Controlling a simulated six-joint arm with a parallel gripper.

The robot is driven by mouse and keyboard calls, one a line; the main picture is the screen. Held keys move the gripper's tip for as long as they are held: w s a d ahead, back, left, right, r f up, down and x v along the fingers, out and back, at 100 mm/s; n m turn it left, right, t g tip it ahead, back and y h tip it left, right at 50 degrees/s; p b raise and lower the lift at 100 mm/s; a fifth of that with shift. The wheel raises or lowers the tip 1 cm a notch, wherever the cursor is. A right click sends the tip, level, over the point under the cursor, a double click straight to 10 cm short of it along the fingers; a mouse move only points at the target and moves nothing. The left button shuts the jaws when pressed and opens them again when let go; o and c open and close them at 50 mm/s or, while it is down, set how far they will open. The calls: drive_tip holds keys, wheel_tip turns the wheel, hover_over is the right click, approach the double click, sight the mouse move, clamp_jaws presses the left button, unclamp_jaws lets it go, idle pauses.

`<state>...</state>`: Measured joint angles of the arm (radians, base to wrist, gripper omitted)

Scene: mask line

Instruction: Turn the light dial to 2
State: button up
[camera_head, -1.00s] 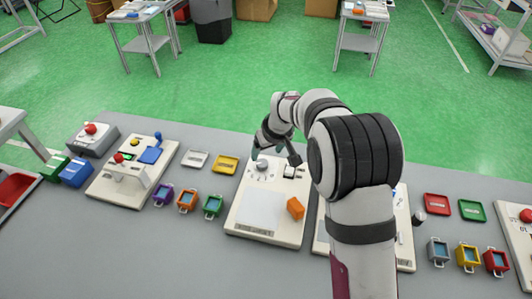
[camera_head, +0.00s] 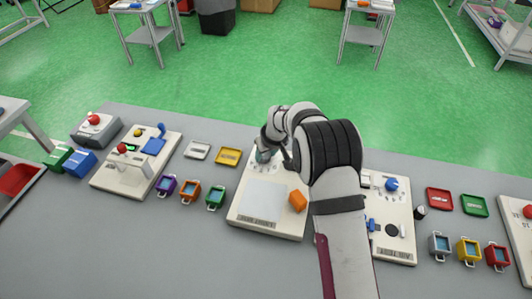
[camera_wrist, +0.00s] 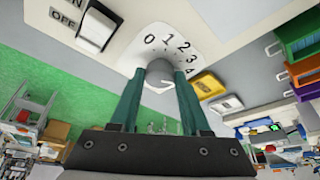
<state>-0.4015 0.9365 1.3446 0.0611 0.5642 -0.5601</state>
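The light dial (camera_wrist: 160,68) is a grey round knob on a white plate marked 0 to 4, at the top middle of the wrist view. My gripper (camera_wrist: 160,76) has its two green fingers on either side of the knob, with no clear gap, so it looks shut on it. The knob's pointer is hard to make out, so I cannot tell its setting. In the head view my gripper (camera_head: 263,157) is at the upper end of the cream panel (camera_head: 237,213) and mostly hides the dial.
An ON/OFF rocker switch (camera_wrist: 97,27) is beside the dial. An orange block (camera_head: 297,200) sits on the panel's right side. Yellow (camera_head: 228,157) and white (camera_head: 197,150) trays lie left of the panel, with small coloured bins (camera_head: 190,193) in front of them.

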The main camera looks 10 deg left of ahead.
clamp_jaws()
drive_tip(key=shift+n, duration=0.4)
drive_tip(key=n+g, duration=0.1)
drive_tip(key=n, duration=0.1)
drive_tip(key=n+g+y, duration=0.1)
drive_tip(key=n, duration=0.2)
drive_tip(key=shift+w+d, duration=0.15)
drive_tip(key=shift+w, duration=0.05)
drive_tip(key=n+g, duration=0.1)
drive_tip(key=n, duration=0.2)
drive_tip(key=n+g, duration=0.1)
drive_tip(key=n, duration=0.2)
drive_tip(key=shift+w+y, duration=0.2)
drive_tip(key=shift+y, duration=0.2)
drive_tip(key=o, duration=0.9)
unclamp_jaws()
drive_tip(key=shift+c, duration=0.2)
